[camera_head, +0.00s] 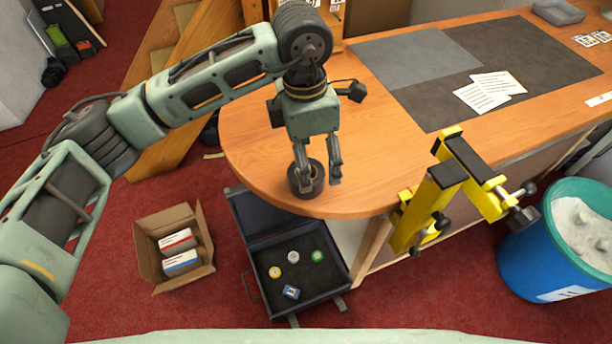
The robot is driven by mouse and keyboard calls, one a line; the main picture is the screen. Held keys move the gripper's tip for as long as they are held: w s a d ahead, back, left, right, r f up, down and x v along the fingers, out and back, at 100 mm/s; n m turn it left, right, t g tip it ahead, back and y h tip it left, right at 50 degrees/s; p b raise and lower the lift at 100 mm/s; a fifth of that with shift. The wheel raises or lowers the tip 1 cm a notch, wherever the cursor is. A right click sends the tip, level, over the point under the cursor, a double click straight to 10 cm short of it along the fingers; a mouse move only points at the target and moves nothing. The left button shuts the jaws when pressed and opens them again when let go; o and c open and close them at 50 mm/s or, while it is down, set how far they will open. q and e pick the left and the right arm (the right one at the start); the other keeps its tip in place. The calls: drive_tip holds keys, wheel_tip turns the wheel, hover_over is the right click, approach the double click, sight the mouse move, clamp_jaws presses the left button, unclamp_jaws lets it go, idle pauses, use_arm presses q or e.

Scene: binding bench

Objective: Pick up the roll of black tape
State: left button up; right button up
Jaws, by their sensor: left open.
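The roll of black tape (307,184) lies on the rounded near-left end of the wooden bench (262,150), close to its front edge. My left gripper (318,182) points down at the roll with its fingers apart. One finger is over or at the roll's left part and hides some of it; the other is just to the right of the roll. I cannot tell whether either finger touches it. My right gripper does not show.
Below the bench edge, an open dark case (255,241) holds several small rolls. A cardboard box (150,262) stands on the red floor to the left. A yellow clamp-like frame (412,222) is at the bench front. A blue bin (530,265) stands at right.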

sight(318, 173)
use_arm(q)
drive_tip(key=shift+w+a+r+y, duration=0.15)
drive_tip(key=shift+w+a+y, duration=0.2)
drive_tip(key=shift+a, duration=0.4)
drive_tip(key=shift+w+a+f, duration=0.1)
drive_tip(key=shift+a+f, duration=0.05)
drive_tip(key=shift+f, duration=0.05)
drive_tip(key=shift+f+p, duration=0.55)
drive_tip(key=shift+f, duration=0.35)
drive_tip(key=shift+w+f+p, duration=0.1)
drive_tip(key=shift+f+p, duration=0.2)
drive_tip(key=shift+f, duration=0.1)
drive_tip(key=f, duration=0.1)
drive_tip(key=f+p, duration=0.1)
drive_tip(key=f, duration=0.1)
drive_tip(key=f+p, duration=0.1)
drive_tip(key=shift+w+d+f, duration=0.2)
drive_tip(key=shift+w+d, duration=0.1)
drive_tip(key=shift+w, duration=0.05)
drive_tip(key=shift+f, duration=0.15)
drive_tip(key=c, duration=1.3)
